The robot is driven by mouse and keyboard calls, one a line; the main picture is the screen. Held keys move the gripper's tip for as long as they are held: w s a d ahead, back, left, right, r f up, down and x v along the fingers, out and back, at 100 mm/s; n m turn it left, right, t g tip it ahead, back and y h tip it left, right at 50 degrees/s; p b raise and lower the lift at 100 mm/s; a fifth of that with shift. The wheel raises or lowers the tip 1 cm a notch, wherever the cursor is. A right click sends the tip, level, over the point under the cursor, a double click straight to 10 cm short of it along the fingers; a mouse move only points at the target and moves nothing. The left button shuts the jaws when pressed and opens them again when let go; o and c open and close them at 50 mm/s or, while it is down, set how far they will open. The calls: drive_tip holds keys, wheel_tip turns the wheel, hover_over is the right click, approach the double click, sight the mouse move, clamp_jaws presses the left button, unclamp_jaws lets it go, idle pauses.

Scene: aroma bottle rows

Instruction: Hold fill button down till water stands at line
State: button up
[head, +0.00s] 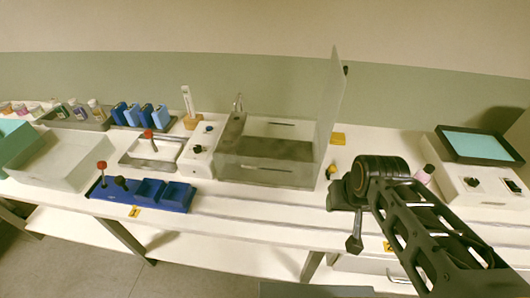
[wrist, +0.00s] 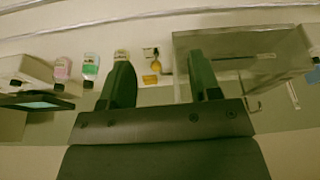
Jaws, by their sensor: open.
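A white control box (head: 200,150) stands left of a clear-walled tank (head: 266,172). It carries a dark knob and a small blue button (head: 208,129); I cannot tell for sure that this is the fill button. A metal tap (head: 238,102) rises at the tank's back left corner. I cannot make out a water level or line. My gripper (wrist: 159,57) is open and empty in the wrist view, with the tank (wrist: 240,55) beside its right finger. In the head view my arm is right of the tank, well away from the control box; the fingers are not clear there.
A tall clear panel (head: 328,115) stands at the tank's right. A blue tray (head: 140,193) with a red-topped lever is at the front left. Bottles (wrist: 90,65) and a screen (head: 478,144) lie on the right side. The bench front before the tank is clear.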

clamp_jaws()
idle(0.3)
idle(1.2)
